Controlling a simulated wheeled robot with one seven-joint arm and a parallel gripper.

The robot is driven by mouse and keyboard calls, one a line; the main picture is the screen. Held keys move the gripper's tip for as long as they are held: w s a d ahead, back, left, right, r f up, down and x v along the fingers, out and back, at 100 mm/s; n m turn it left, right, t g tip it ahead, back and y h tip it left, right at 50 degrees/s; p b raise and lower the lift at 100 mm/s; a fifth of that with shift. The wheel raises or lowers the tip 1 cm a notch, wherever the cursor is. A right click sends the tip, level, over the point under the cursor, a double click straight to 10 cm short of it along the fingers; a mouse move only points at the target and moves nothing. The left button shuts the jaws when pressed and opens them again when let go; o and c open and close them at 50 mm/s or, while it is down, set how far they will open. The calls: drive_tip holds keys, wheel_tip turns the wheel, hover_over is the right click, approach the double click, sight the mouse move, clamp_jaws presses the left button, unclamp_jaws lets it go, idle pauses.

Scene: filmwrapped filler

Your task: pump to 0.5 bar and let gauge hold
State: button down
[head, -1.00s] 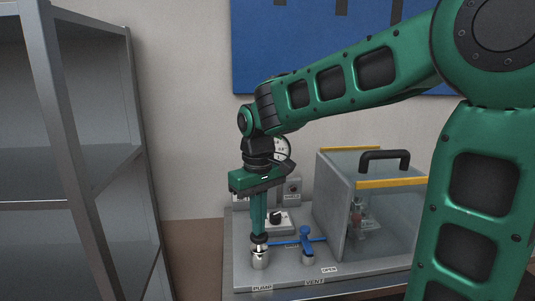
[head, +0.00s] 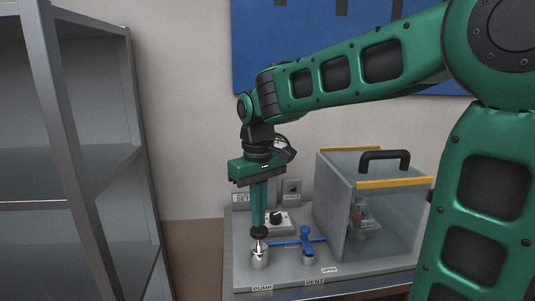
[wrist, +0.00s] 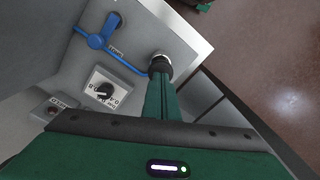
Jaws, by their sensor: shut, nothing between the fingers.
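The pump (head: 259,259) is a short silver cylinder with a black-topped plunger (head: 258,232), at the panel's front left by the PUMP label. My gripper (head: 258,226) is shut, pointing down, its fingertips at the plunger's black top with nothing between them. In the wrist view, my gripper (wrist: 160,72) meets the black top; I cannot tell whether they touch. A blue vent lever (head: 306,237) stands right of the pump, near VENT and OPEN labels. A black dial knob (head: 276,218) sits behind. The gauge face is hidden behind my wrist.
A clear-walled chamber (head: 388,225) with yellow edges and a black handle (head: 385,160) stands right of the lever. A grey shelf rack (head: 145,170) is at left. The grey panel (head: 243,275) carries the pump and lever. A small labelled box (head: 292,189) stands behind the dial.

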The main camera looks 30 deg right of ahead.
idle(1.4)
drive_tip(key=shift+f, duration=0.1)
idle(0.3)
idle(1.2)
idle(0.4)
drive_tip(key=shift+f, duration=1.8)
drive_tip(key=shift+r, duration=1.9)
